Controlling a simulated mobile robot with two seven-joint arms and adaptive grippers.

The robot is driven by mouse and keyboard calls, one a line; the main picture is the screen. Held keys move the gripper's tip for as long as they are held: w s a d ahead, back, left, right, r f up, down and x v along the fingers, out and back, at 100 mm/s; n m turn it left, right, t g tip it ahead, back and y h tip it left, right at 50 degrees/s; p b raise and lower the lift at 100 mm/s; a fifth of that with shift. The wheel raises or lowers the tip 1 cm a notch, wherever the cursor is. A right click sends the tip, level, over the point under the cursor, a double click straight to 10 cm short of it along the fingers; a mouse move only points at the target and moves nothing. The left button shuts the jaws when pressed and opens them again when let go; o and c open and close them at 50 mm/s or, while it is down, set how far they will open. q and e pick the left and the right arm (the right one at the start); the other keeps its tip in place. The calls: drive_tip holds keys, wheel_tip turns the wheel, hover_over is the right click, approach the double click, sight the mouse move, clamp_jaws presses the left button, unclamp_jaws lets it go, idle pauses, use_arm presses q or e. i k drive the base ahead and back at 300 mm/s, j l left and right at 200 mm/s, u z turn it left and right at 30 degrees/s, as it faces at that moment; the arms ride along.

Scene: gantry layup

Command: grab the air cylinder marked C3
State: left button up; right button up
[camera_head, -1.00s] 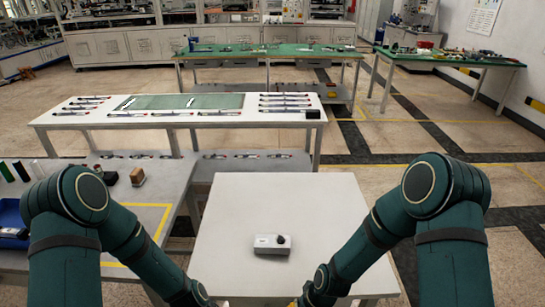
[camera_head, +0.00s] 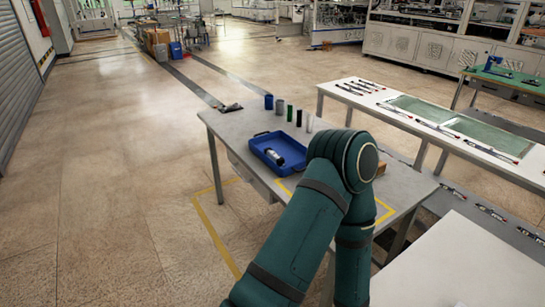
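A silver cylinder with a dark end (camera_head: 274,157) lies in a blue tray (camera_head: 262,138) on the grey table to the left of my arm. It may be an air cylinder, but no marking is legible. Several slim rod-like parts (camera_head: 358,87) lie on the long white bench at the right, too small to read. My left arm rises in the lower middle and hides part of the grey table. Its gripper is out of the picture. My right arm and gripper do not show.
Several small upright cylinders, including a green one (camera_head: 290,112), stand along the back of the grey table (camera_head: 232,122). A small dark object (camera_head: 230,107) lies at its far corner. A white table (camera_head: 460,265) fills the lower right. The floor at left is clear.

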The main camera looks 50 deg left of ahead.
sight(280, 161)
drive_tip(key=u, duration=1.75)
drive_tip(key=z, duration=1.05)
drive_tip(key=j+z, duration=0.2)
drive_tip(key=z, duration=0.15)
drive_tip(key=i+j+z, duration=0.1)
drive_tip(key=j+z, duration=0.4)
drive_tip(key=z, duration=0.25)
drive_tip(key=k+j+z, duration=0.1)
drive_tip(key=j+z, duration=0.25)
drive_tip(key=k+j+z, duration=0.15)
drive_tip(key=j+z, duration=0.15)
drive_tip(key=j, duration=0.2)
drive_tip(key=k+j+z, duration=0.15)
drive_tip(key=j, duration=0.15)
drive_tip(key=k+j+z, duration=0.15)
drive_tip(key=j, duration=0.15)
drive_tip(key=k+j+z, duration=0.15)
drive_tip(key=j, duration=0.15)
drive_tip(key=k+j+z, duration=0.1)
drive_tip(key=k+j, duration=0.25)
drive_tip(key=j, duration=0.2)
drive_tip(key=k+j, duration=0.35)
drive_tip(key=j, duration=0.15)
drive_tip(key=k+j+z, duration=0.15)
drive_tip(key=k+j, duration=0.2)
drive_tip(key=j, duration=0.2)
